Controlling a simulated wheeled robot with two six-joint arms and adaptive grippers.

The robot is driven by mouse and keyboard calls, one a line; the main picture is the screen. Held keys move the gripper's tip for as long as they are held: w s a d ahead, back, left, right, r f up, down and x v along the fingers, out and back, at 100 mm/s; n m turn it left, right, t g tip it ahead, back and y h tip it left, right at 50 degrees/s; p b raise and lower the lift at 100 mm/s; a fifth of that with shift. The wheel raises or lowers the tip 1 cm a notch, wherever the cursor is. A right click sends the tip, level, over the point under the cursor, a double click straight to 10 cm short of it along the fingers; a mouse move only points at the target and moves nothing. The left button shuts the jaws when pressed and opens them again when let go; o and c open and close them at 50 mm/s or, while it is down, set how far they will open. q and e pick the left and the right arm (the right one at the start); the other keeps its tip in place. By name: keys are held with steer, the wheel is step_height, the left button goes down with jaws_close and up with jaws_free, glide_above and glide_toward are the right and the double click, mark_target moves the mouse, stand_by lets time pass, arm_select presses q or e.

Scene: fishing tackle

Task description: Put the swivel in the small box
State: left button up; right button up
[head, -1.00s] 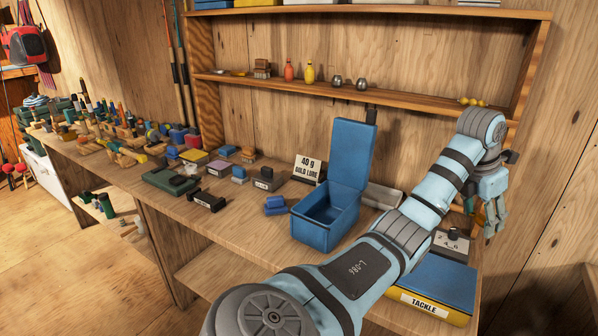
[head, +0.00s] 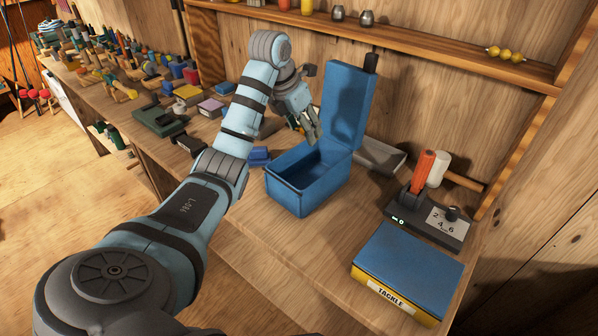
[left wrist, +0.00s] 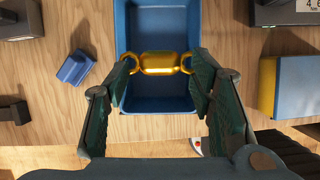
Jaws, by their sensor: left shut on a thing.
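A gold swivel (left wrist: 160,63) with a ring at each end shows in the left wrist view, between my fingertips. My left gripper (head: 313,133) is shut on it, with a finger at each end ring; it also shows in the left wrist view (left wrist: 160,75). The swivel cannot be made out in the head view. An open blue box (head: 298,198) stands on the bench with its lid raised at the back. My gripper is above the box, beside the lid. The wrist view shows the box (left wrist: 160,104) below the swivel, its visible floor bare. My right gripper is not in view.
A small blue block (head: 259,155) lies left of the box. A yellow and blue TACKLE box (head: 408,270) lies at the front right, with a dark scale-like device (head: 425,215) behind it. A grey tray (head: 378,156) is behind the box. A shelf (head: 430,58) runs above.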

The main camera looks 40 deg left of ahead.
arm_select(q)
steer(key=f+b, duration=0.1)
steer(key=f, duration=0.5)
steer(key=f+b, duration=0.1)
steer(key=f, duration=0.5)
steer(key=s+f, duration=0.1)
steer(key=f, duration=0.6)
steer(key=shift+a+b, duration=0.15)
steer(key=shift+b, duration=0.25)
steer(key=shift+w, duration=0.1)
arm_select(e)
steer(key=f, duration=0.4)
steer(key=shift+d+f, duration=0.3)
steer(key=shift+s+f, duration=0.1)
arm_select(q)
steer(key=o, duration=0.8)
steer(key=shift+f, duration=0.1)
steer(key=o, duration=0.4)
steer(key=shift+c, duration=0.2)
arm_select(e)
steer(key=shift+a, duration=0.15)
